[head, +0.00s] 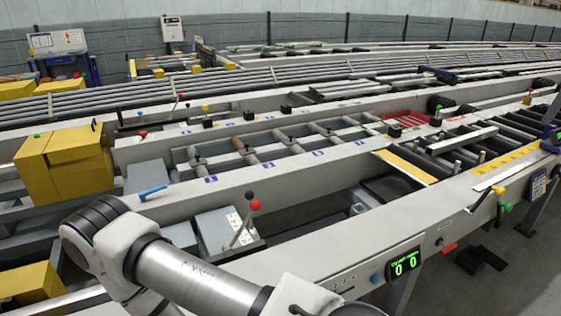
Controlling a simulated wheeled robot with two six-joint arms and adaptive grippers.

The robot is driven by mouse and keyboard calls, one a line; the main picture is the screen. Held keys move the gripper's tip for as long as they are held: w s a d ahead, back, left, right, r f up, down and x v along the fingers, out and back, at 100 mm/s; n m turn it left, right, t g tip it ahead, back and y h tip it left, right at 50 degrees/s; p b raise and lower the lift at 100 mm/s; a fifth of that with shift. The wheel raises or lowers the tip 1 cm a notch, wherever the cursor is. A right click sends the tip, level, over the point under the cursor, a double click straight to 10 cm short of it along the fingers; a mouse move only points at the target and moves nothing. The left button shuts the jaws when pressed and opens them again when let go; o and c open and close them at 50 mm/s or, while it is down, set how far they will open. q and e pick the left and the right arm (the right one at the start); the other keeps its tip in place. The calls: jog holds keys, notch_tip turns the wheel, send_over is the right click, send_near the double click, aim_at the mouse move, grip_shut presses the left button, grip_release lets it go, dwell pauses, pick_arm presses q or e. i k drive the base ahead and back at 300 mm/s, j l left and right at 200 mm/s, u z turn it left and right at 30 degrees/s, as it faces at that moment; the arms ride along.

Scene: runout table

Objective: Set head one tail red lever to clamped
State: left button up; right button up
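A lever with a red ball knob (255,205) stands on a tilted rod at a grey box with a white label plate (236,226), left of centre. A black knob (249,195) is right behind the red one. A second red knob (143,134) shows farther back, beside the yellow housing. A red handle (448,248) sticks out under the front rail at the right. I cannot tell which one is the head one tail lever, or whether any is clamped. One of my arms crosses the bottom left; neither gripper is in view.
A green display (405,263) reading 0 0 is on the front rail (330,240). Yellow housings (75,160) stand at the left. A lever with yellow and green knobs (499,190) is at the right. Grey floor (515,250) is open there.

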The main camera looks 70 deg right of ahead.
aim_at(255, 205)
jog(key=k+z, duration=0.2)
jog(key=z, duration=1.65)
jog(key=k+l, duration=0.15)
jog(key=l, duration=0.2)
jog(key=k+l, duration=0.15)
jog(key=l, duration=0.15)
jog(key=k+l, duration=0.1)
jog(key=l, duration=0.25)
jog(key=k+l, duration=0.15)
jog(key=l, duration=0.2)
jog(key=z, duration=0.05)
